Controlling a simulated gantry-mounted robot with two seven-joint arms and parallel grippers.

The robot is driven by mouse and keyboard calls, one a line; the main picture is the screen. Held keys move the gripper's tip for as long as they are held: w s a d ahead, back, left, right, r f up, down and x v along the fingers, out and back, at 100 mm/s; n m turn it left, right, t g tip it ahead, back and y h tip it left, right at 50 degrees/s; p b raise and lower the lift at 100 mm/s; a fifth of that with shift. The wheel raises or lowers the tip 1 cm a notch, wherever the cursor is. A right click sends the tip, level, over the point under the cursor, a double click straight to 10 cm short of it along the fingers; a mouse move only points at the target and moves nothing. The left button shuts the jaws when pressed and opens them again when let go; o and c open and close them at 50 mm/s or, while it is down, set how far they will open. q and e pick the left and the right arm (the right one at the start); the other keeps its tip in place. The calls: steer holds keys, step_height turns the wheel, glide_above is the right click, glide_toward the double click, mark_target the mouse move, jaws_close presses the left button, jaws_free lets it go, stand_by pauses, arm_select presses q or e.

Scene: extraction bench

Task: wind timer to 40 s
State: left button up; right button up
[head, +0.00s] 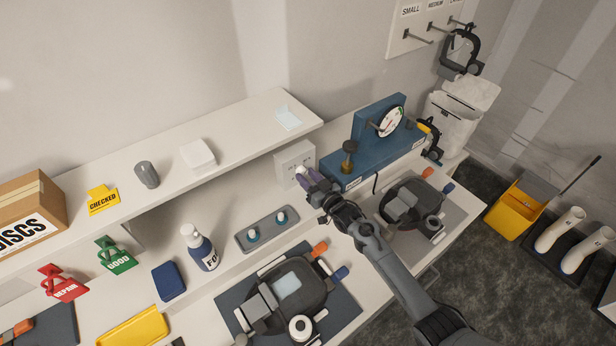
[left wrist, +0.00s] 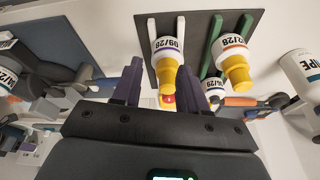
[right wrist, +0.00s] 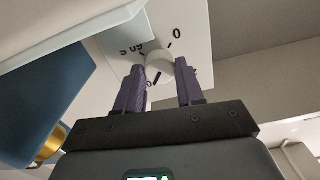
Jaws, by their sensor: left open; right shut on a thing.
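The timer (head: 293,158) is a white box standing at the back of the bench under the shelf. The right wrist view shows its white face (right wrist: 190,30) with a "0", a "60 S" and dark tick marks, partly covered by my fingers. A round white knob (right wrist: 159,65) sits on the face. My right gripper (head: 309,176) is at the timer's front, its purple fingers (right wrist: 168,75) shut on the knob. Which mark the knob points to is not clear. My left gripper (left wrist: 158,78) is open and empty, in the left wrist view only.
The white shelf (head: 190,160) lies above and left of the timer. A blue stand with a gauge (head: 391,121) is at its right. Below are a grey tray (head: 262,238) and dark masks. Bottles with yellow caps (left wrist: 236,72) show beyond my left fingers.

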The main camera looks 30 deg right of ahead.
steer(key=shift+m, duration=0.8)
steer(key=o, duration=1)
steer(key=shift+o, duration=0.2)
steer(key=s, duration=1)
steer(key=shift+s+d, duration=0.4)
steer(key=shift+d, duration=0.05)
